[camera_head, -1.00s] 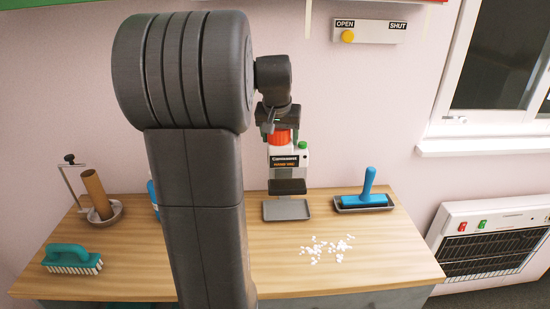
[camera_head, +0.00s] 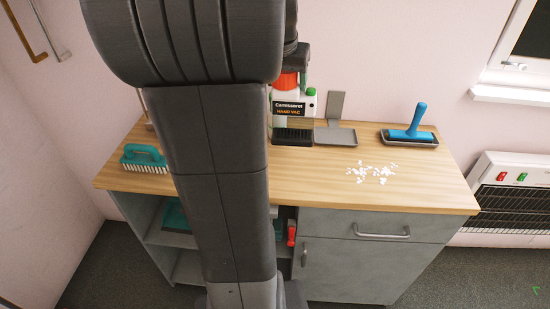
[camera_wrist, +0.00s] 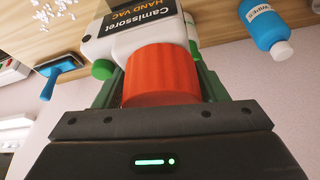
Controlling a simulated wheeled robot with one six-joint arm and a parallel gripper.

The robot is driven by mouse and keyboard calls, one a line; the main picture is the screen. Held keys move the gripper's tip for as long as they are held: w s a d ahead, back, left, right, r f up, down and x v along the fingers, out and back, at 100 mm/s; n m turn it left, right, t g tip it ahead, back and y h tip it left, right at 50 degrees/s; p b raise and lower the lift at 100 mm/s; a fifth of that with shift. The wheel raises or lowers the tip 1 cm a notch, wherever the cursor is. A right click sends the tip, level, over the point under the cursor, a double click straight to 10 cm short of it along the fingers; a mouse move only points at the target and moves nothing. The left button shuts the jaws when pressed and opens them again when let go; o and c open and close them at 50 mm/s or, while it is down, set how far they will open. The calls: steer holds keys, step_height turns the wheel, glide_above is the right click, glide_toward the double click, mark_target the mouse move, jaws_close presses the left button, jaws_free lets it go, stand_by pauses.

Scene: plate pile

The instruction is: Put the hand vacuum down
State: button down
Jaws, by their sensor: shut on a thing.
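The hand vacuum (camera_head: 301,106) is white with an orange-red grip, a green knob and a black label. Its dark brush head (camera_head: 293,136) is at counter height, left of a grey holder (camera_head: 335,136) with a flat tray and an upright back plate. I cannot tell whether the brush head touches the counter. My gripper (camera_wrist: 160,85) is shut on the vacuum's orange-red grip (camera_wrist: 162,76). In the head view my arm hides part of the gripper and the counter to the left.
On the wooden counter (camera_head: 300,180) lie white bits (camera_head: 372,174), a blue roller in a tray (camera_head: 408,135) and a teal brush (camera_head: 143,157). A blue bottle (camera_wrist: 262,22) stands near the vacuum in the wrist view. The counter front between holder and bits is clear.

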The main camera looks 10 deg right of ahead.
mark_target(282, 115)
steer(key=shift+s+a, duration=0.25)
steer(key=shift+a, duration=0.1)
steer(key=shift+s+a+f, duration=0.1)
steer(key=shift+a+f, duration=0.05)
steer(key=shift+f, duration=0.15)
step_height(282, 115, down, 9)
steer(key=shift+f, duration=0.2)
